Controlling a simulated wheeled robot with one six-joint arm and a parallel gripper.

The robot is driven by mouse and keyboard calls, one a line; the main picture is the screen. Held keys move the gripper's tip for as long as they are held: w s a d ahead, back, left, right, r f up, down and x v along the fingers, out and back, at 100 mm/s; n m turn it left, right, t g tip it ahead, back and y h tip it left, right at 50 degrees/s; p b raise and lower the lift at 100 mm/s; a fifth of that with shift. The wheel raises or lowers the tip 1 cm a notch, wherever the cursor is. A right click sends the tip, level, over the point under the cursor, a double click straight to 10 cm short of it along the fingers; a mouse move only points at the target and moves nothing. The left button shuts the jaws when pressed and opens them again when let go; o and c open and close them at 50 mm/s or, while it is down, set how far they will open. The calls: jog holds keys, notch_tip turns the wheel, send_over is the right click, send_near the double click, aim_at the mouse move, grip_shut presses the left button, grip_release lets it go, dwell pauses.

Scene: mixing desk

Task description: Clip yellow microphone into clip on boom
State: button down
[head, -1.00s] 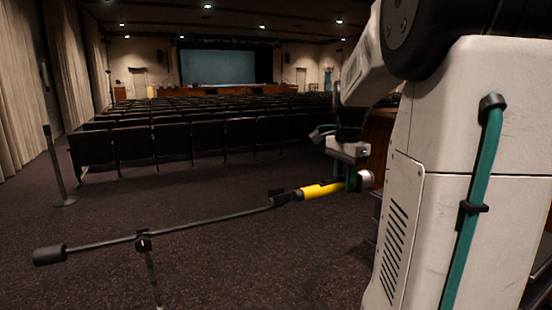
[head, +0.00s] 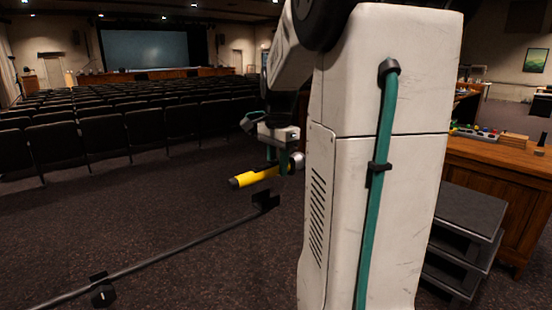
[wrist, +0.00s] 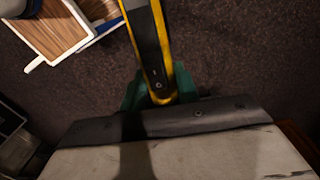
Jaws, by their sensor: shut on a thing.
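My gripper (head: 279,165) is shut on the yellow microphone (head: 258,176), near its silver head. The microphone's dark tail end points left and slightly down. The black clip (head: 265,201) sits at the upper end of the thin dark boom (head: 180,246). In the head view the clip shows just below the microphone, with a gap between them; depth is hard to judge. In the wrist view the yellow-and-black microphone body (wrist: 150,40) runs upward from between my teal fingertips (wrist: 152,92). The clip is not visible there.
A wooden desk (head: 505,170) with small items stands at the right, beside dark steps (head: 468,225). Rows of dark seats (head: 90,135) fill the back left. Open carpet lies around the boom. A wood-and-white object (wrist: 50,35) shows in the wrist view's upper left.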

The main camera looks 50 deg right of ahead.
jog(key=shift+f, duration=2.65)
jog(key=shift+a, duration=0.1)
jog(key=shift+f, duration=0.85)
jog(key=c, duration=0.6)
grip_release()
jog(key=shift+o, duration=0.2)
